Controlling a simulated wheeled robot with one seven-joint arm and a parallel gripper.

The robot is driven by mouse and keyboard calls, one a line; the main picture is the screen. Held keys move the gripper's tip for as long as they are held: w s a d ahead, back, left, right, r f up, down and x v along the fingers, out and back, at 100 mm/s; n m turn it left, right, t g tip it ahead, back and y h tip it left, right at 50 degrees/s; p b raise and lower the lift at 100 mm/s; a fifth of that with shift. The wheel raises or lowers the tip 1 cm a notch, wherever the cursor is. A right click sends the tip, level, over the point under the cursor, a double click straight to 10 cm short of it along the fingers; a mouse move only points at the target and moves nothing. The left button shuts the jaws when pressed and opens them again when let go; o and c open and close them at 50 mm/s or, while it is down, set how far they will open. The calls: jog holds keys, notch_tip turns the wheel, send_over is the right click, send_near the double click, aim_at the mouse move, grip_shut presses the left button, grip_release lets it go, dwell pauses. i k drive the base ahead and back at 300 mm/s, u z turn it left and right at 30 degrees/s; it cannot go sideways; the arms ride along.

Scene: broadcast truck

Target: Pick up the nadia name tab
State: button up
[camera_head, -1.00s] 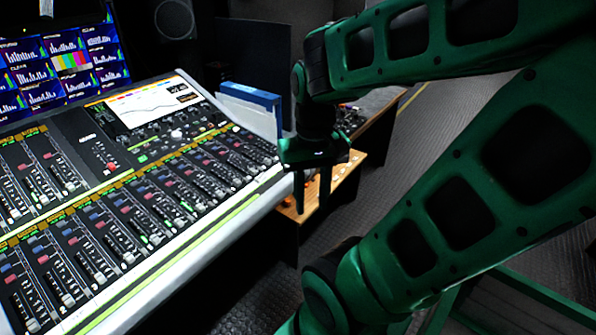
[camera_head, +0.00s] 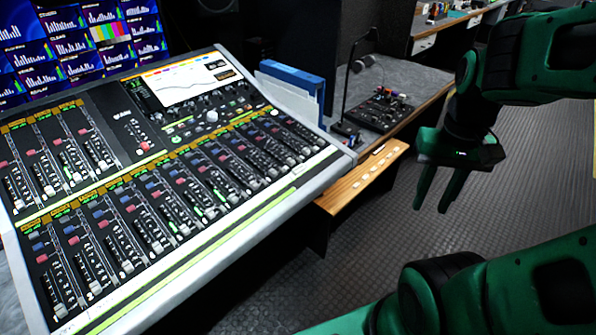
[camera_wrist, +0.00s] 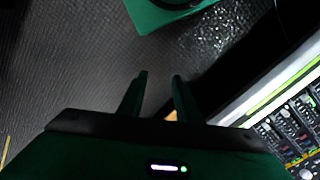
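Several small pale tabs lie in a row on a wooden ledge (camera_head: 337,199) beyond the right end of the mixing console. They are too small to read, so I cannot tell which one is the nadia name tab. My gripper (camera_head: 431,209) hangs to the right of the ledge in the head view, over the floor, with its fingers pointing down. Its two fingers are apart with nothing between them. In the wrist view my gripper (camera_wrist: 158,77) also shows open and empty. The tabs cannot be made out there.
The large mixing console (camera_head: 290,205) fills the left. Behind the ledge stand a blue binder (camera_head: 292,75) and a black control panel (camera_head: 378,112) on a grey desk. More desk runs back to the upper right. The dark textured floor (camera_head: 375,235) is clear.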

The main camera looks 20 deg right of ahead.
aim_at(297, 170)
jog(key=u, duration=1.55)
jog(key=k, duration=0.5)
jog(key=z, duration=2.5)
